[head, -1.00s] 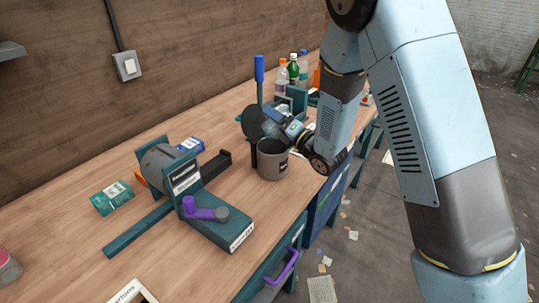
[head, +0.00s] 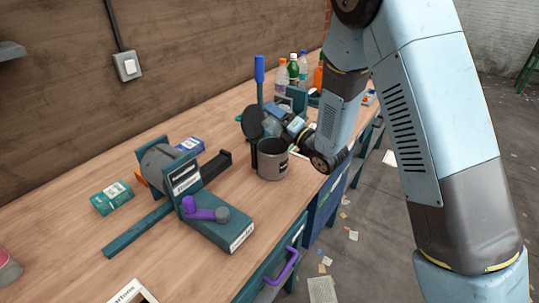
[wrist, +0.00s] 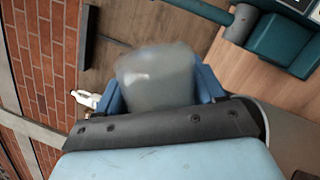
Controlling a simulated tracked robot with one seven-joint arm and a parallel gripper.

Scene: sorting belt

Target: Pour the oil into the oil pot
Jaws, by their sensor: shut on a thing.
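The oil pot (head: 272,163) is a grey cylindrical pot with a label, upright near the right edge of the bench. Its dark round lid (head: 252,122) stands raised at its back left. My gripper (head: 279,124) is shut on a translucent bottle (wrist: 157,78), held between the blue fingers. In the head view the bottle (head: 271,127) shows just above and behind the pot's rim, beside the lid. Its mouth and contents cannot be made out. Part of a grey rim, likely the pot (wrist: 290,135), shows at the lower right of the wrist view.
A teal device with a purple crank (head: 199,210) stands left of the pot. A blue-handled lever (head: 259,72) and several bottles (head: 293,68) stand behind. A teal carton (head: 112,197) lies on the left.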

